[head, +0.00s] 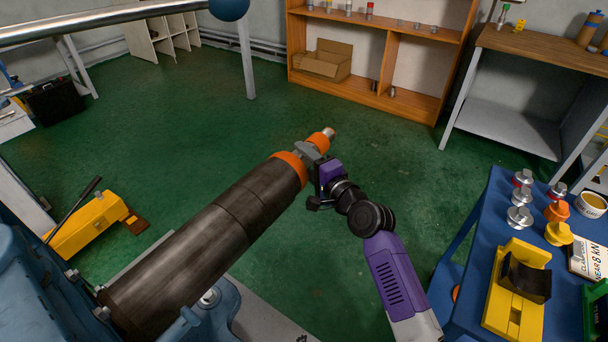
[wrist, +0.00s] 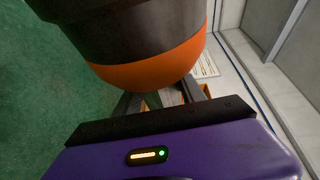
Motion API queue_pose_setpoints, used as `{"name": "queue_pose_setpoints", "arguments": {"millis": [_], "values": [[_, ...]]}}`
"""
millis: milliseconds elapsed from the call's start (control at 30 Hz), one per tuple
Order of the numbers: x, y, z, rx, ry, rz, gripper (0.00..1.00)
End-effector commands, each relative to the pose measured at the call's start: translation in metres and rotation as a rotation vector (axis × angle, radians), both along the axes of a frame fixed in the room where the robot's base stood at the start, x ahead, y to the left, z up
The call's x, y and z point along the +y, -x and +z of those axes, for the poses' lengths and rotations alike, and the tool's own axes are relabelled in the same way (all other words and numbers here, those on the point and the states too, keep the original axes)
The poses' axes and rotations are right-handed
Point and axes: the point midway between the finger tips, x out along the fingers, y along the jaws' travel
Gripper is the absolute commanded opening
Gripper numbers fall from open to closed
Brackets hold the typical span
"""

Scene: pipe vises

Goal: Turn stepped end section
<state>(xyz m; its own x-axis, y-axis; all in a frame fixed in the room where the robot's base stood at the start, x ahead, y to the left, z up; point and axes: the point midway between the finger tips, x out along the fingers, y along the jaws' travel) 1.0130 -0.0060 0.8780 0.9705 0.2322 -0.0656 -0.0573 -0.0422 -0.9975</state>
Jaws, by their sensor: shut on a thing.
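A long dark pipe (head: 215,230) lies slanted in the blue vise at lower left, its free end pointing up and right. An orange band (head: 292,165) rings that end. Beyond it is the narrower stepped end section (head: 321,139), with an orange part and a bare metal tip. My gripper (head: 309,150) reaches it from the right, its grey fingers shut on the stepped end section just beyond the orange band. In the wrist view the orange band (wrist: 150,68) fills the top and hides most of the grip; my gripper's fingers (wrist: 165,99) show partly behind it.
A blue table (head: 470,260) at right holds a yellow block (head: 515,295) and several knobs and fittings. A yellow tool with a lever (head: 85,225) is on the floor at left. A wooden shelf (head: 375,90) stands at the back. Green floor around the pipe end is clear.

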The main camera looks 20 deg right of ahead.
Motion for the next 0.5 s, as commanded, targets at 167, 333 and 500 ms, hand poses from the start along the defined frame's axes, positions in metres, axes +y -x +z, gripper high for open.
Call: {"name": "queue_pose_setpoints", "arguments": {"millis": [167, 333, 500], "values": [[0.0000, 0.0003, -0.0126, -0.070, -0.051, 0.000, 0.07], [-0.0001, 0.0002, -0.0130, -0.138, -0.099, 0.000, 0.07], [0.0001, 0.0001, -0.0140, -0.202, -0.147, 0.000, 0.07]]}}
